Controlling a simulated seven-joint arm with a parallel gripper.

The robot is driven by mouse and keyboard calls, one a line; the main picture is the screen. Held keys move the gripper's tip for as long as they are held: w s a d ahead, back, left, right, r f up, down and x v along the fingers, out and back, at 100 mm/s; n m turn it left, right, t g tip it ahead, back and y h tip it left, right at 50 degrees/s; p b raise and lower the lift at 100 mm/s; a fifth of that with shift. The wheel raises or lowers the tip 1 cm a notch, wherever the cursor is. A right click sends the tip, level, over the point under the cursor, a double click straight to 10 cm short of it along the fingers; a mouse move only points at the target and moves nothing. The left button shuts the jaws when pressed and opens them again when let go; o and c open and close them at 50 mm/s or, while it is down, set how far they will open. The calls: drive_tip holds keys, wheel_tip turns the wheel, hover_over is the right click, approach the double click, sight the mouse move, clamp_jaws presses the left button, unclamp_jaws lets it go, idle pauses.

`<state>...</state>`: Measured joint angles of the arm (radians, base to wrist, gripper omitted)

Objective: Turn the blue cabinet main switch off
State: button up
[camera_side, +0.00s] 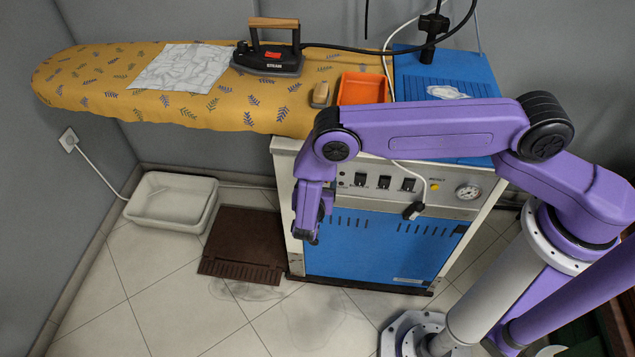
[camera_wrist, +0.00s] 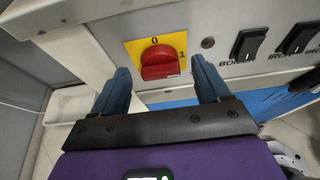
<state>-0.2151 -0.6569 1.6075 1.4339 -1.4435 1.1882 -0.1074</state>
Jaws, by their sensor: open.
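The blue cabinet (camera_side: 385,250) stands under the ironing board, with a light grey control panel along its upper front. In the wrist view its main switch is a red rotary knob (camera_wrist: 161,62) on a yellow plate (camera_wrist: 134,47) marked 0 at the top and 1 at the right. The knob's grip bar lies about level, in line with the 1. My gripper (camera_wrist: 160,66) is open, its two blue fingers to the left and right of the knob, apart from it as far as I can see. In the side view my gripper (camera_side: 313,236) hides the knob.
Black rocker switches (camera_wrist: 248,43) sit right of the knob. A gauge (camera_side: 467,192) and a hanging plug (camera_side: 413,211) are farther right. The ironing board (camera_side: 95,95) holds an iron (camera_side: 268,62) and an orange tray (camera_side: 363,88). A white basin (camera_side: 170,201) is on the floor.

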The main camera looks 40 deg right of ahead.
drive_tip(key=shift+w+d, duration=0.1)
drive_tip(key=shift+w, duration=0.05)
drive_tip(key=c, duration=1.1)
drive_tip(key=shift+o, duration=0.2)
drive_tip(key=shift+w+a+f+n+g+h, duration=0.2)
drive_tip(key=shift+n+g+h, duration=0.3)
drive_tip(key=shift+n+h, duration=0.85)
drive_tip(key=shift+w+a+f+n+g+h, duration=0.2)
drive_tip(key=shift+n+g+h, duration=0.35)
drive_tip(key=shift+n, duration=1.65)
drive_tip(key=shift+w+a+f+n+g+h, duration=0.2)
drive_tip(key=shift+n+g+h, duration=0.25)
drive_tip(key=shift+n+h, duration=0.95)
drive_tip(key=shift+s+d+n+y, duration=0.1)
drive_tip(key=shift+n+y, duration=0.2)
drive_tip(key=shift+n, duration=0.25)
